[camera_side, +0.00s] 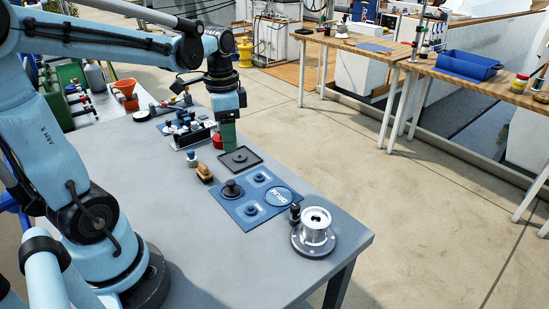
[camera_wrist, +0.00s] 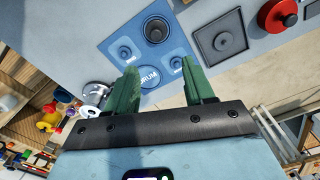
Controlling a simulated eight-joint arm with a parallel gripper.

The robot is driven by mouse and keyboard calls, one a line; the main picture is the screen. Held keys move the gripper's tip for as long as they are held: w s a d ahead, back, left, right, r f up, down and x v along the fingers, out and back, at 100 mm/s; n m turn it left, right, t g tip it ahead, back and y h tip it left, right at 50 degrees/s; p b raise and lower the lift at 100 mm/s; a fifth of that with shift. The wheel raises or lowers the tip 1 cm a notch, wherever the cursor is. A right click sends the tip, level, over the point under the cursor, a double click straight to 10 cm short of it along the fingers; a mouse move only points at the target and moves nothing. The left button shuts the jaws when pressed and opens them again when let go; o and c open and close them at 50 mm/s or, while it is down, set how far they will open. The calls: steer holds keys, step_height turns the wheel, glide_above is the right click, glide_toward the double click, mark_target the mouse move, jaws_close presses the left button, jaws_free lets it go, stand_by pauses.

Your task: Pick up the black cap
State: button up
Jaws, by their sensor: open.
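A black knobbed piece (camera_side: 232,188), which looks like the black cap, sits upright on the blue mat (camera_side: 227,210). In the wrist view it shows as a round dark piece (camera_wrist: 156,29) on the mat, beyond my fingertips. My gripper (camera_side: 229,150), with green fingers, points down above the table near the black square tray (camera_side: 240,160). In the wrist view the fingers (camera_wrist: 160,66) are apart with nothing between them.
A silver drum (camera_side: 314,235) stands near the table's front corner, with a small black piece (camera_side: 295,213) beside it. A red round item (camera_wrist: 277,15) is near the square tray. A brush (camera_side: 205,173) and small bottle (camera_side: 192,158) stand left of the mat.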

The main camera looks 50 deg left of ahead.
glide_above(231, 181)
steer(key=f, duration=0.6)
steer(key=shift+w+a+f, duration=0.15)
steer(key=shift+w+f, duration=0.05)
steer(key=shift+f, duration=0.2)
steer(key=shift+s+d+f, duration=0.1)
steer(key=shift+s+f, duration=0.05)
steer(key=shift+f, duration=1.2)
steer(key=shift+s+d+f, duration=0.1)
steer(key=shift+s+f, duration=0.05)
steer(key=shift+f, duration=1.15)
jaws_close()
